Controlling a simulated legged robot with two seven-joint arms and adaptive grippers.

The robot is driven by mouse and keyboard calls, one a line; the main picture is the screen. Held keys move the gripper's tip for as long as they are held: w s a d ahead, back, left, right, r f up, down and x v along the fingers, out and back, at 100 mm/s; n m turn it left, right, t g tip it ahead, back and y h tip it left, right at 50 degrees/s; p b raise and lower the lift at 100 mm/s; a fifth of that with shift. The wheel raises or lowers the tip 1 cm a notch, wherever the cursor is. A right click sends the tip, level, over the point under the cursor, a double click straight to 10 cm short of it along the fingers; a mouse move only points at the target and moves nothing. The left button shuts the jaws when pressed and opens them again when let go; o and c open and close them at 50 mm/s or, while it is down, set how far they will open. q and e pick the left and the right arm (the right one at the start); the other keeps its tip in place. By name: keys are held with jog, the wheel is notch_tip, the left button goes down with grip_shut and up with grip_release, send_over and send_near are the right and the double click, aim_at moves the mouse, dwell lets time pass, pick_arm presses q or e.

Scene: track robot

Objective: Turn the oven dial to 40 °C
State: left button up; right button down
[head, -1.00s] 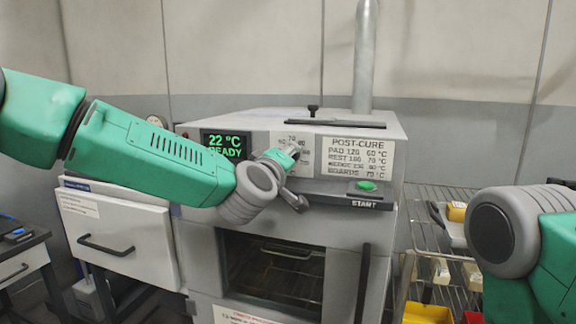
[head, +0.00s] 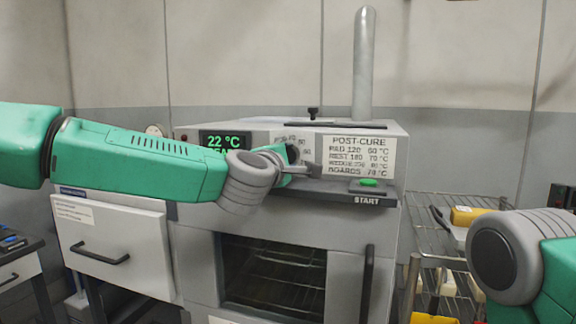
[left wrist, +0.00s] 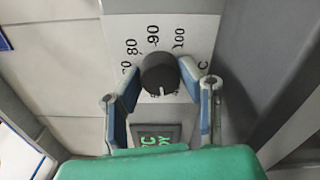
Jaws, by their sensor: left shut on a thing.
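The oven dial (left wrist: 159,74) is a dark round knob with a white pointer mark. In the left wrist view it sits on a pale scale plate (left wrist: 125,28) with printed numbers, of which 80, 90 and 100 are readable. The pointer faces the lower edge of that view, toward the display; the number beside it cannot be read. My left gripper (head: 298,164) is at the oven's front panel, its blue-padded fingers on either side of the dial, shut on it. The green display (head: 224,141) reads 22 °C; my wrist hides part of its lower line. My right gripper is out of view.
A START ledge with a green button (head: 369,182) lies just right of the dial, under the POST-CURE card (head: 358,156). The oven door handle (head: 367,278) stands below. A wire rack (head: 440,225) with yellow things is at right, a drawer cabinet (head: 110,240) at left.

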pick_arm(q)
jog(key=shift+f+n+b, duration=0.2)
jog(key=shift+n+b, duration=0.25)
jog(key=shift+n, duration=0.3)
jog(key=shift+f+n+b, duration=0.15)
jog(key=shift+n+b, duration=0.3)
jog(key=shift+n, duration=0.7)
jog(key=o, duration=1.2)
jog(key=shift+c, duration=0.2)
jog(key=shift+w+r, duration=0.15)
jog(key=shift+d, duration=0.1)
